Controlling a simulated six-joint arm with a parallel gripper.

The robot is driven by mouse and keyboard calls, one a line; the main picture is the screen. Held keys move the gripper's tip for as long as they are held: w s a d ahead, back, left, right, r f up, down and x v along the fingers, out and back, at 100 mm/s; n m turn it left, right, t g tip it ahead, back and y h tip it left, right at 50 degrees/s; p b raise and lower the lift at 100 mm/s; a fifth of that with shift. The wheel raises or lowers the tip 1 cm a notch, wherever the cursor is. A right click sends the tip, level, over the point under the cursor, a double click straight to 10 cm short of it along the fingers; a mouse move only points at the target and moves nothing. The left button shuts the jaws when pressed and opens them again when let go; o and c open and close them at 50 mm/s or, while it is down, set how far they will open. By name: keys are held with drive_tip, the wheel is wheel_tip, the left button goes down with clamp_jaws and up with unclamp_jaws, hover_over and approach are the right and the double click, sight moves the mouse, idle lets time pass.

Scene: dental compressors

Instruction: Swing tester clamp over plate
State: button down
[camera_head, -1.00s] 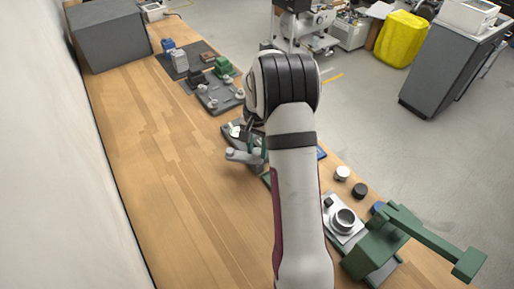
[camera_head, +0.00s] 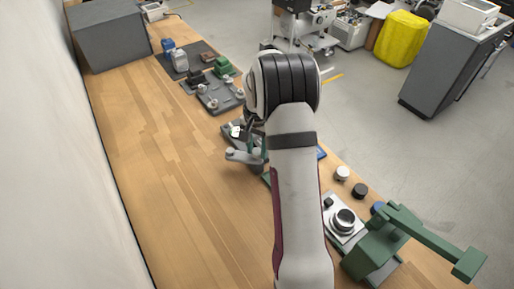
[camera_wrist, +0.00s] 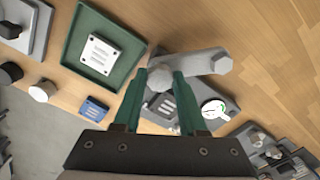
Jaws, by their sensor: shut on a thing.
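The tester (camera_wrist: 215,95) is a dark grey base with a white round gauge (camera_wrist: 214,109) in the wrist view. Its light grey clamp arm (camera_wrist: 205,64) lies across the upper side of the base, with a rounded end at the right. My gripper (camera_wrist: 160,79) has green fingers, shut on a grey knob (camera_wrist: 160,73) at the left end of the clamp arm. A small slotted plate (camera_wrist: 163,104) shows on the base between the fingers, partly hidden by them. In the head view the clamp arm (camera_head: 241,156) sticks out left of my arm, which hides most of the tester.
A green tray (camera_wrist: 72,45) with a light square slotted plate lies left of the tester. A blue block (camera_wrist: 94,108), a white cap (camera_wrist: 42,91) and a black cap (camera_wrist: 10,73) are nearby. A green press (camera_head: 385,245) stands front right.

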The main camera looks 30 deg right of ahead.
idle(0.4)
drive_tip(key=m, duration=0.4)
drive_tip(key=shift+m, duration=0.3)
drive_tip(key=m, duration=0.4)
drive_tip(key=shift+w+m, duration=0.1)
drive_tip(key=shift+m, duration=0.2)
drive_tip(key=m, duration=0.4)
drive_tip(key=shift+r+m, duration=0.1)
drive_tip(key=shift+m, duration=2.3)
drive_tip(key=shift+c, duration=2.3)
unclamp_jaws()
